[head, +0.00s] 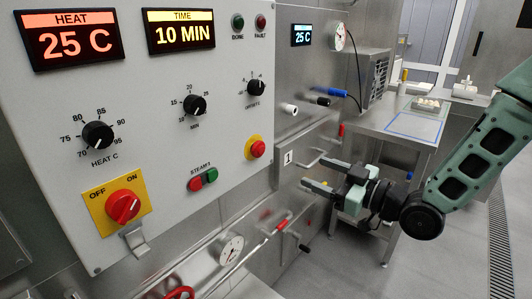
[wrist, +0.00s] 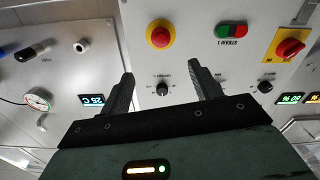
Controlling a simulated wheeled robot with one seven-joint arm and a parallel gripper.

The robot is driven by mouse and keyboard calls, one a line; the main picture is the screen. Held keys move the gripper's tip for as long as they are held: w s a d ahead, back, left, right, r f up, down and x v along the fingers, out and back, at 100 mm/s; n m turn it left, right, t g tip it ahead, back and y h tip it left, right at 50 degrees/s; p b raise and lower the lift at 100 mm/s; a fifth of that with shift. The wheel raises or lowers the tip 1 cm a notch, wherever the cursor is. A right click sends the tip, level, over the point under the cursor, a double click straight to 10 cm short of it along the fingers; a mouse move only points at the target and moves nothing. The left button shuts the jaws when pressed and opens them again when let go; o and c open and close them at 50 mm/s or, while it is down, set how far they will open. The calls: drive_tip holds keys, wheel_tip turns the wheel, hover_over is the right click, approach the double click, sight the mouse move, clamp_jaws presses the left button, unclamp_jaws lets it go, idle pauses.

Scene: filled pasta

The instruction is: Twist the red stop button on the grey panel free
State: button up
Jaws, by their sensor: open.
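The red stop button (head: 257,149) sits on a yellow round base at the lower right of the grey panel (head: 150,75) in the head view. In the wrist view the red button (wrist: 160,35) shows near the top, a little left of the middle, beyond my fingertips. My gripper (head: 318,174) is open and empty, to the right of the button and slightly lower in the head view, apart from the panel. In the wrist view the two fingers of my gripper (wrist: 162,78) stand spread, with a dial behind the gap between them.
A red and green steam switch (head: 203,180) and a red rotary switch on a yellow plate (head: 122,206) are on the same panel. Valve handles, pipes and a gauge (head: 231,250) are below. A steel table (head: 400,128) stands behind at right.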

sight(262, 151)
drive_tip(key=p+x, duration=0.3)
drive_tip(key=x, duration=1.3)
drive_tip(key=shift+a, duration=0.15)
